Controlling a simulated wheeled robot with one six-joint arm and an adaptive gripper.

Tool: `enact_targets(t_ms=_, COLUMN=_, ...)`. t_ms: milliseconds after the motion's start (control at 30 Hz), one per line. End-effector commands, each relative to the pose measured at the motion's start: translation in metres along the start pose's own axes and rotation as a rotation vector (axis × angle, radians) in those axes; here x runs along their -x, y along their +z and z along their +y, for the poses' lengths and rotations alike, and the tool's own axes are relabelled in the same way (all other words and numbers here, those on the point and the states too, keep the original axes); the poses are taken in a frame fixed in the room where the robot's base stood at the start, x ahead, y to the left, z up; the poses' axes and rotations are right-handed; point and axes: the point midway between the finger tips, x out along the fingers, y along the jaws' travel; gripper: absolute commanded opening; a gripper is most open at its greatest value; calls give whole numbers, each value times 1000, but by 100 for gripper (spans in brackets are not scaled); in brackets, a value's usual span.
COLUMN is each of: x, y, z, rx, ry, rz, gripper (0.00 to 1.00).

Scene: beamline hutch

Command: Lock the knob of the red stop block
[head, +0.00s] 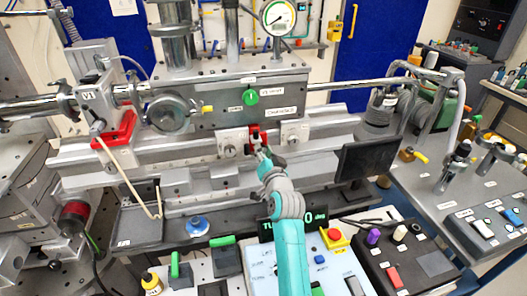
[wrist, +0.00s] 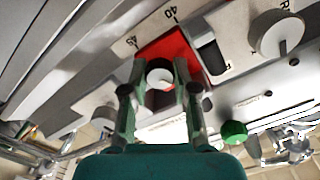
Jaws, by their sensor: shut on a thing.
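The red stop block (head: 254,131) sits on the front of the grey rail, partly hidden behind my gripper. In the wrist view the block (wrist: 194,58) lies beside scale marks 40 and 45. Its pale round knob (wrist: 159,77) shows between my fingers. My gripper (head: 261,150) reaches up to the block from below, and in the wrist view its two fingers (wrist: 160,86) are closed on the knob from both sides. I cannot tell from the knob's face whether it is locked.
Pale plates with knobs flank the block, on the left (head: 232,141) and right (head: 295,133). A green knob (head: 250,97) is on the chamber above. A dark screen (head: 369,160) stands at the right. A control panel with a yellow-and-red button (head: 334,236) lies below.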

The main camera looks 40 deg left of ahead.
Motion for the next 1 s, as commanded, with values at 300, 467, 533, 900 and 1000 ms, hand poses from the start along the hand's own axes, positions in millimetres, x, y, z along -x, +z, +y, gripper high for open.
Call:
enact_targets(t_ms=300, x=0, y=1, z=1, rx=-239, ry=1, rz=-1, gripper=0)
enact_targets(t_ms=467, x=0, y=1, z=1, rx=-317, ry=1, rz=-1, gripper=0)
enact_targets(t_ms=533, x=0, y=1, z=1, rx=-342, ry=1, rz=-1, gripper=0)
enact_targets(t_ms=900, x=0, y=1, z=2, rx=-393, ry=1, rz=-1, gripper=0)
enact_targets(t_ms=1000, x=0, y=1, z=2, rx=-393, ry=2, rz=-1, gripper=0)
